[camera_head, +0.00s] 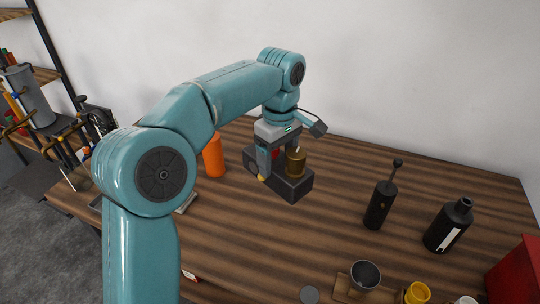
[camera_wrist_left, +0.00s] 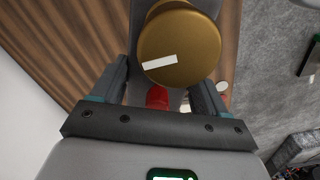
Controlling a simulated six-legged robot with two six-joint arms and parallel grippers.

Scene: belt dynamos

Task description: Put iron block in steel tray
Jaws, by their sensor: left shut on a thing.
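A long dark grey block, by its look the iron block (camera_head: 291,189), is under my left gripper (camera_head: 279,166) in the head view. A brass cylinder (camera_head: 295,164) stands on or against its top, with a small red part beside it. In the wrist view the fingers (camera_wrist_left: 163,85) are wide apart along the sides of the grey block (camera_wrist_left: 141,92), shut on it; the brass top and red part lie between them. I cannot tell if the block touches the table. The steel tray (camera_head: 187,203) shows only as a grey edge behind my left arm. My right gripper is not in view.
An orange cylinder (camera_head: 214,156) stands left of the block. To the right are a black handled bottle (camera_head: 377,208), a black labelled bottle (camera_head: 448,226) and a red box (camera_head: 515,274). A dark cup (camera_head: 365,274) is at the front. The table's middle is clear.

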